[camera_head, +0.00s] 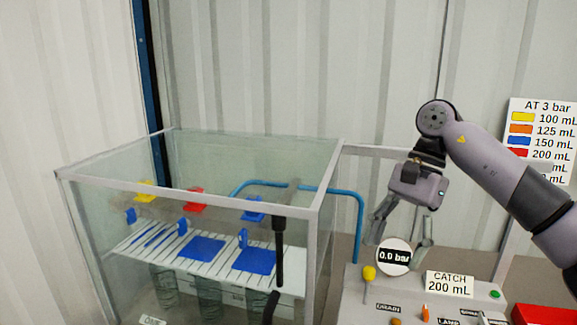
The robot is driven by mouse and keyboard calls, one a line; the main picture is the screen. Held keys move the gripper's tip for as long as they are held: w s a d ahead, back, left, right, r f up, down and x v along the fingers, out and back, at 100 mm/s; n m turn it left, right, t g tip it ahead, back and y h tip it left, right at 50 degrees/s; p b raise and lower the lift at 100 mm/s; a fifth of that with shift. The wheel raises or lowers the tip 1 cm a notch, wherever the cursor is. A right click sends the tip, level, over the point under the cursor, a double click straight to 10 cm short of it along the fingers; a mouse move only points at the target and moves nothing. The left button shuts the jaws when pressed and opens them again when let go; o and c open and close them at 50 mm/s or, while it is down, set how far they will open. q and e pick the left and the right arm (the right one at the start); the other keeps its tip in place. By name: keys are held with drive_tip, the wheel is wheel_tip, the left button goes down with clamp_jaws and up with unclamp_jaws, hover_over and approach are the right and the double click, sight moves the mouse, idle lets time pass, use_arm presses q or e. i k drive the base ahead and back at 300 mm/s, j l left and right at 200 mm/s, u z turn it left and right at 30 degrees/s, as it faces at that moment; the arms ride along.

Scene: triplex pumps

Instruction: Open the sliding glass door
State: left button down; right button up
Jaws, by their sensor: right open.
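A glass case (190,152) with pale grey frame edges stands left of centre. A black upright handle (280,253) sits near the right end of its front glass. I cannot make out the glass door's edges, so I cannot tell how far it is open. My right gripper (402,236) is open and empty, with fingers pointing down. It is to the right of the case and apart from the handle, above the control panel by the gauge. My left gripper is not in view.
Inside the case are blue plates (202,247) and yellow, red and blue parts. A blue pipe (360,222) runs out of its right side. The control panel (350,300) holds a 0.0 bar gauge (394,257), a yellow knob (369,272) and a CATCH 200 mL sign (449,283).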

sight(312, 214)
drive_tip(key=k+j, duration=0.25)
drive_tip(key=k, duration=0.2)
drive_tip(key=k+j, duration=0.25)
drive_tip(key=k, duration=0.25)
